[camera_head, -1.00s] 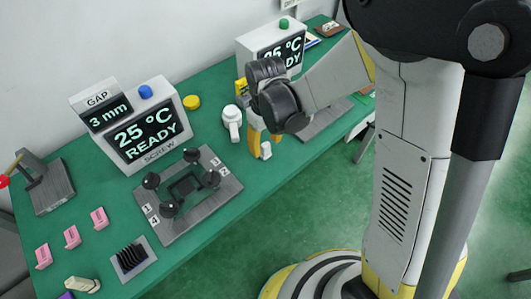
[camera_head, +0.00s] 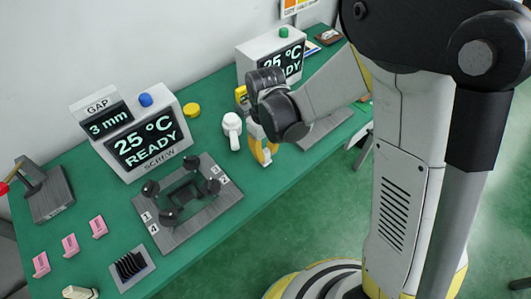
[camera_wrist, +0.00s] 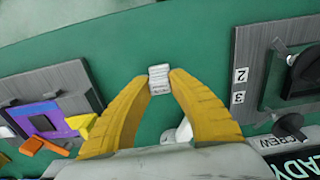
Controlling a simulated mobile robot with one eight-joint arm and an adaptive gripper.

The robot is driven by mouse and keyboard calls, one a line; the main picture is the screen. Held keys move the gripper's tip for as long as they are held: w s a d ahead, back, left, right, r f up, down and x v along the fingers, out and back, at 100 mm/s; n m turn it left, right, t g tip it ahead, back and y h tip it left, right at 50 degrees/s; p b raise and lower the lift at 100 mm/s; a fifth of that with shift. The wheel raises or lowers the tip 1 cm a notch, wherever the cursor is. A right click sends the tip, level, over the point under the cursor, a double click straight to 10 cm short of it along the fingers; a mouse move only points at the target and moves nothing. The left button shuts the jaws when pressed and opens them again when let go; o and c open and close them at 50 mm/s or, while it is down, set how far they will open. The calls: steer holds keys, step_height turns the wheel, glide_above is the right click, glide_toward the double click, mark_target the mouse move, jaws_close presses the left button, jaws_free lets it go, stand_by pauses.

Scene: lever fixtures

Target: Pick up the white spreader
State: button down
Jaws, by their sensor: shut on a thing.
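The white spreader (camera_wrist: 159,78) is a small pale, ridged block in the wrist view, held between the tips of my two yellow fingers. My gripper (camera_wrist: 160,84) is shut on it. In the head view my gripper (camera_head: 264,153) is low over the green bench near its front edge, and its fingers largely hide the spreader there. I cannot tell whether the spreader is clear of the bench top.
A white handled object (camera_head: 232,127) stands close left of my gripper. A grey lever fixture (camera_head: 187,205) lies further left, before a display box (camera_head: 150,130). A yellow round cap (camera_head: 192,109) sits behind. The green bench (camera_head: 262,190) is bare towards its front edge.

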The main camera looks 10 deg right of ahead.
steer(key=r+p, duration=0.1)
steer(key=r, duration=0.1)
steer(key=d+r+p, duration=0.1)
steer(key=r, duration=0.1)
steer(key=shift+w+r, duration=0.2)
steer(key=w+d+r+p, duration=0.3)
steer(key=d+r, duration=0.3)
steer(key=d, duration=0.3)
steer(key=shift+w+d, duration=0.35)
steer(key=shift+w, duration=0.3)
stand_by(1.4)
